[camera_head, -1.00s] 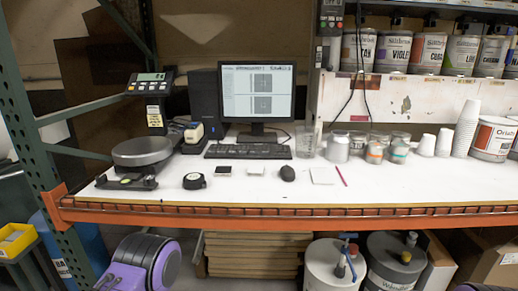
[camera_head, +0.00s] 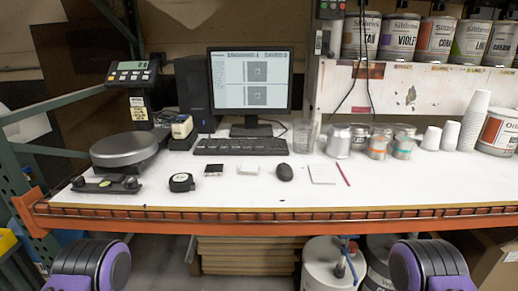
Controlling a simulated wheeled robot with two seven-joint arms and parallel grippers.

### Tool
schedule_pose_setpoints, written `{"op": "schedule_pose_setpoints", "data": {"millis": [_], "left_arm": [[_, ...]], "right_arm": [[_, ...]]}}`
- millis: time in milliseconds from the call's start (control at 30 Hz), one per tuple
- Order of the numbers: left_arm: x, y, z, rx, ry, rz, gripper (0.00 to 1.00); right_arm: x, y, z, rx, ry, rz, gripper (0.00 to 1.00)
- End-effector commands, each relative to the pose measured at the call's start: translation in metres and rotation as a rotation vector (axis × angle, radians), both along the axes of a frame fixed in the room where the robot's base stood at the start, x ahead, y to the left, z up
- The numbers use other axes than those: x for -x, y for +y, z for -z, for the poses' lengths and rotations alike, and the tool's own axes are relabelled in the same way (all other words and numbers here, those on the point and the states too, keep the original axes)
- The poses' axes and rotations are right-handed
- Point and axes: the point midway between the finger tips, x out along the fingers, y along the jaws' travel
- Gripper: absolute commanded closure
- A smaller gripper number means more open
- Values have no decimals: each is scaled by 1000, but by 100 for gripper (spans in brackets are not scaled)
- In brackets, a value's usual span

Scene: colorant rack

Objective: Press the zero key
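The scale's black indicator head (camera_head: 134,73) stands on a short post at the left of the bench, with a lit display and a row of small keys. The zero key cannot be told apart from the other keys at this size. The scale's round grey weighing plate (camera_head: 126,149) sits in front of it and looks empty. My purple and black arm parts show at the bottom left and bottom right, below the bench's front edge. Neither gripper is in view, and nothing of mine touches the indicator.
A monitor (camera_head: 250,81), keyboard (camera_head: 241,146) and mouse (camera_head: 284,172) are mid-bench. A black levelling base (camera_head: 106,184) and tape measure (camera_head: 181,182) lie near the front left. Cans and cups crowd the right. An orange beam (camera_head: 260,222) edges the bench; a green upright stands left.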

Motion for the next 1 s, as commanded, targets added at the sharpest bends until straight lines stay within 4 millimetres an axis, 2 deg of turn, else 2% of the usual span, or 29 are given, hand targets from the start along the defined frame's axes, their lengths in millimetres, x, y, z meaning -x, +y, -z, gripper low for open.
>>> {"op": "schedule_pose_setpoints", "data": {"millis": [200, 267, 333, 367, 1000], "left_arm": [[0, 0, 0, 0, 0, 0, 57], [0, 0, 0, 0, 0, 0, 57], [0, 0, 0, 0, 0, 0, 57], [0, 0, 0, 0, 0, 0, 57], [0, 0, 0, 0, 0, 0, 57]], "right_arm": [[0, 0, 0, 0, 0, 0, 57], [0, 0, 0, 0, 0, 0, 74], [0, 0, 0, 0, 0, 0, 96], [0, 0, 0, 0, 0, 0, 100], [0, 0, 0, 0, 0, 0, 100]]}}
